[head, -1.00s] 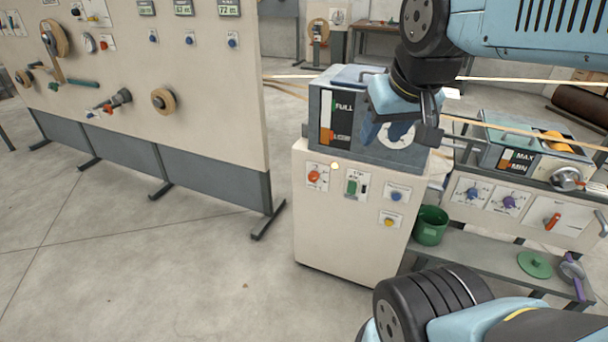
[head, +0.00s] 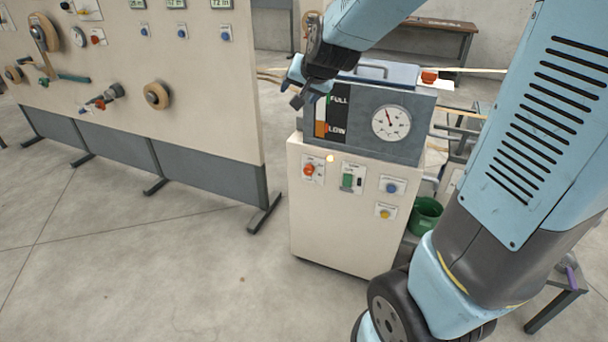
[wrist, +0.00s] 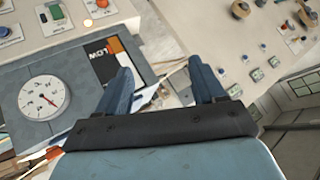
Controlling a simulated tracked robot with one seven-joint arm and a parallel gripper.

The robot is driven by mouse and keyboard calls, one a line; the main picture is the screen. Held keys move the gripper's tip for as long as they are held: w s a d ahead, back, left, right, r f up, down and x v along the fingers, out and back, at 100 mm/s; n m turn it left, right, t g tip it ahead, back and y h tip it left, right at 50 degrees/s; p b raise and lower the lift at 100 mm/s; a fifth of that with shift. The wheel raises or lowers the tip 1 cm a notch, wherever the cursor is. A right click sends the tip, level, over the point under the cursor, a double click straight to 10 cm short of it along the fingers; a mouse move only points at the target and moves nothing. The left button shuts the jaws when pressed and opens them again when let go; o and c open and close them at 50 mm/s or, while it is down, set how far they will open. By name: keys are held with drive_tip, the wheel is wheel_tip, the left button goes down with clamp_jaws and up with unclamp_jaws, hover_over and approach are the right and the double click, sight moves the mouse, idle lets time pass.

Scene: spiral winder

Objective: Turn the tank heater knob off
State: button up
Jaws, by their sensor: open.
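An orange-red knob (head: 309,170) sits on a white plate at the upper left of the cream cabinet front (head: 340,235). It is likely the tank heater knob, but its label is too small to read. A small lamp (head: 330,158) glows just above and right of it. In the wrist view the knob (wrist: 102,4) is partly cut off at the top edge. My gripper (head: 296,95) is open and empty, above and slightly left of the knob, in front of the tank's left end. Its two blue fingers (wrist: 160,70) are spread apart in the wrist view.
The grey tank (head: 350,135) with a dial gauge (head: 391,122) and FULL/LOW strip tops the cabinet. A green switch (head: 347,181), blue knob (head: 391,187) and yellow knob (head: 385,212) share its front. A large panel (head: 200,110) stands left. Floor in front is clear.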

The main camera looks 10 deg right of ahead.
drive_tip(key=w+a+f+m+t+h, duration=0.15)
drive_tip(key=w+f+m, duration=0.25)
drive_tip(key=w+f, duration=0.65)
drive_tip(key=m+t+h, duration=0.3)
drive_tip(key=m+h, duration=0.3)
drive_tip(key=h, duration=0.1)
approach(306, 173)
drive_tip(key=w+a+r, duration=0.3)
drive_tip(key=a+r, duration=0.2)
drive_tip(key=r, duration=0.4)
drive_tip(key=s+f+m+h, duration=0.2)
drive_tip(key=s+f+h, duration=0.3)
drive_tip(key=f, duration=0.6)
drive_tip(key=shift+t+y, duration=0.35)
drive_tip(key=shift+y, duration=0.3)
drive_tip(key=x, duration=0.8)
drive_tip(key=s+d+x, duration=0.1)
drive_tip(key=x, duration=0.4)
drive_tip(key=shift+w+d, duration=0.15)
drive_tip(key=c, duration=1)
drive_tip(key=shift+c, duration=0.3)
drive_tip(key=shift+n, duration=0.3)
